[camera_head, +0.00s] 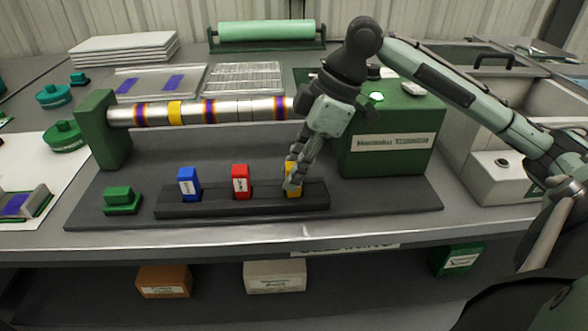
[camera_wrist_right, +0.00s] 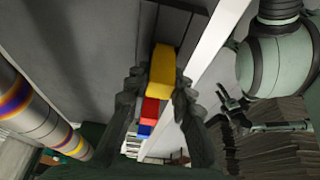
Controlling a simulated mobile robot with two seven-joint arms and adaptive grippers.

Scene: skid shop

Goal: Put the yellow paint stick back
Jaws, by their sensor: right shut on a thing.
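The yellow paint stick (camera_head: 296,190) stands upright at the right end of the dark rack (camera_head: 220,207), its lower end at the slot. I cannot tell how deep it sits. My right gripper (camera_head: 292,178) comes down from above and is shut on it, hiding part of it. In the right wrist view, the yellow stick (camera_wrist_right: 163,68) lies between the fingertips of my right gripper (camera_wrist_right: 160,88). A red stick (camera_head: 240,182) and a blue stick (camera_head: 189,184) stand in the rack to its left. What looks like my left gripper (camera_wrist_right: 238,112) shows small in the right wrist view.
A steel bar (camera_head: 190,112) with purple and yellow bands runs behind the rack, from a green post (camera_head: 102,130) to a green machine box (camera_head: 388,150). A green block (camera_head: 122,200) sits left of the rack. The bench is clear in front of the rack.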

